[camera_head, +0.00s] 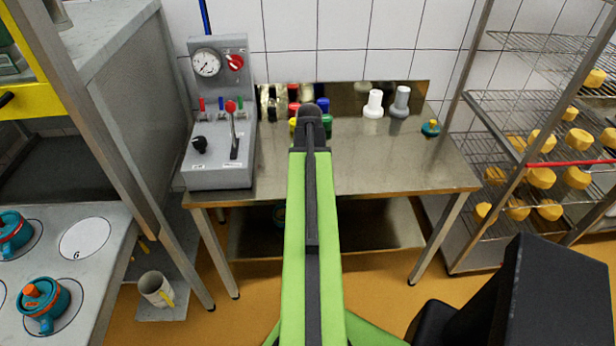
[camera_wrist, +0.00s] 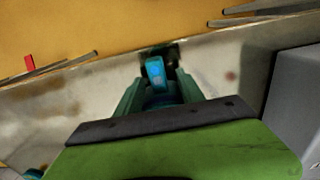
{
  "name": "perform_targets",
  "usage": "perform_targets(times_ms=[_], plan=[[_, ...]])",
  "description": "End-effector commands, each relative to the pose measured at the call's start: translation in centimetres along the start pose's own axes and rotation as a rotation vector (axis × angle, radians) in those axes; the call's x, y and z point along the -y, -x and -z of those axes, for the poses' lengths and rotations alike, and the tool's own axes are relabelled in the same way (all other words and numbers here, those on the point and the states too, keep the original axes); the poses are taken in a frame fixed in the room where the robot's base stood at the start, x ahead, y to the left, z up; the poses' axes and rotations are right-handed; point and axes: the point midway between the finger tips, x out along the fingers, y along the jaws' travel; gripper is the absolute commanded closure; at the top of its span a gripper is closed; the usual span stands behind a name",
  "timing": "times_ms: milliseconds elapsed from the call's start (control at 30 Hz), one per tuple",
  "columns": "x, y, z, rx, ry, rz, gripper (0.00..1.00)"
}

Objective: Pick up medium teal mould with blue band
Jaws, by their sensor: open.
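Small teal moulds with orange knobs show in the head view: one (camera_head: 45,306) on the near left counter, another (camera_head: 14,234) behind it. A small teal piece with a yellowish part (camera_head: 431,127) sits at the right end of the steel table. None shows a blue band clearly. My gripper is hidden behind my arm in the head view. In the wrist view, my gripper (camera_wrist: 157,92) is open, with dark green fingers over the table. A bright blue thing (camera_wrist: 155,72) shows between them; I cannot tell what it is. A teal thing shows at the lower left (camera_wrist: 33,173).
The steel table (camera_head: 385,170) holds a grey control box (camera_head: 218,165) with gauge and lever, white (camera_head: 373,104) and grey (camera_head: 400,102) pieces, and coloured pieces partly behind my arm. A wire rack of yellow cheeses (camera_head: 541,178) stands right. A mug (camera_head: 156,289) sits low left.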

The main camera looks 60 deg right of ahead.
Motion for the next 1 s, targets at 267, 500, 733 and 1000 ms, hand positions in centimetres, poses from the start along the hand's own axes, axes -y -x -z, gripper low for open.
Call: perform_targets(times_ms=[267,500,733,1000], plan=[[0.03,-0.19,0.0,0.0,0.001,0.0,0.6],[0.05,-0.19,0.01,0.0,0.001,0.0,0.91],[0.06,-0.2,0.01,0.0,0.001,0.0,1.0],[0.07,-0.13,0.03,-0.001,0.001,0.0,1.0]])
